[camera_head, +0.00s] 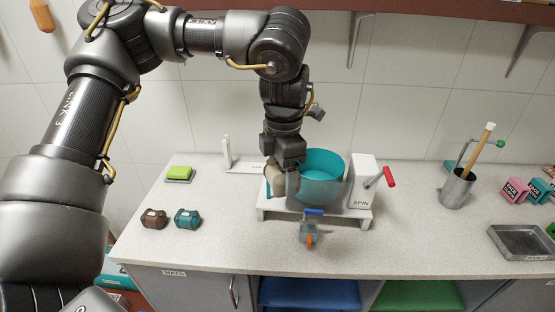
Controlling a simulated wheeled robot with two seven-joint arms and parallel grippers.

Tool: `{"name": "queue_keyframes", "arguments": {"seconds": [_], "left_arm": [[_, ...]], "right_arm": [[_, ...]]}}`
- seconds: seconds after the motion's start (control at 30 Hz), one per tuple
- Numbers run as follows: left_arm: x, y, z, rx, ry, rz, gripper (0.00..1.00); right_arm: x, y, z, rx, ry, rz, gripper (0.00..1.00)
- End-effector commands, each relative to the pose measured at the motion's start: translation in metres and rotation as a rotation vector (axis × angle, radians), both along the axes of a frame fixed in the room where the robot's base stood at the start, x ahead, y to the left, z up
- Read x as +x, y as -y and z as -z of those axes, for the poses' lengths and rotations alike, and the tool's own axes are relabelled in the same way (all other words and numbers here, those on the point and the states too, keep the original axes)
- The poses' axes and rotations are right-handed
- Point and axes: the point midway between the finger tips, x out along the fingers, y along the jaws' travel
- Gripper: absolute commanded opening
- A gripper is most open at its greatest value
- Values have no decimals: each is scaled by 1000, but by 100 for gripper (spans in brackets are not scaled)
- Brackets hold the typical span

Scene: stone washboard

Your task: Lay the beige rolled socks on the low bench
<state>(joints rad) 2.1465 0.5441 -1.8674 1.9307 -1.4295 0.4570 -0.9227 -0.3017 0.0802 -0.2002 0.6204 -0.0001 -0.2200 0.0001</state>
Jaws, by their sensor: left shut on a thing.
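The beige rolled socks (274,174) are held in my left gripper (283,182), which is shut on them, at the left side of a teal tub (323,178). The gripper hides part of the socks and of the tub. A low white bench (343,216) with short legs stands on the counter under the tub. I cannot tell whether the socks touch the tub or the bench. My right gripper is not in view.
A SPIN box (361,184) with a red-handled crank stands right of the tub. A small blue-topped object (310,230) is in front of the bench. Brown (153,219) and teal (187,219) rolls lie left. A metal cup (457,188) and grey tray (522,242) stand right.

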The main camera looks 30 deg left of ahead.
Motion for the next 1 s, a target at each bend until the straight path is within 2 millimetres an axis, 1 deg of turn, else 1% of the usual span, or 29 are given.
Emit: {"name": "queue_keyframes", "arguments": {"seconds": [0.03,0.17,0.27,0.37,0.47,0.5,0.6,0.7,0.9,0.93,1.0], "left_arm": [[0,0,11,3,-6,47,44],[2,-1,43,11,-10,204,44],[1,-2,73,15,-14,354,44],[-3,-2,108,16,-20,532,44],[-12,-1,151,15,-27,749,44],[-17,0,169,13,-28,845,44],[-32,2,210,6,-29,1073,44],[-47,4,241,-1,-26,1255,44],[-76,9,286,-15,-15,1535,44],[-78,9,294,-14,-13,1561,44],[-74,9,310,-10,-10,1552,44]], "right_arm": [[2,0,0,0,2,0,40],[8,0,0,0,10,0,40],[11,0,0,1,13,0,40],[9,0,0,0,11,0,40],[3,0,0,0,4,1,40],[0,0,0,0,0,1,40],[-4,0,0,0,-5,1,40],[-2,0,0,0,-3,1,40],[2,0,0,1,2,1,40],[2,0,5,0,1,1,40],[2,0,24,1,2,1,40]]}}
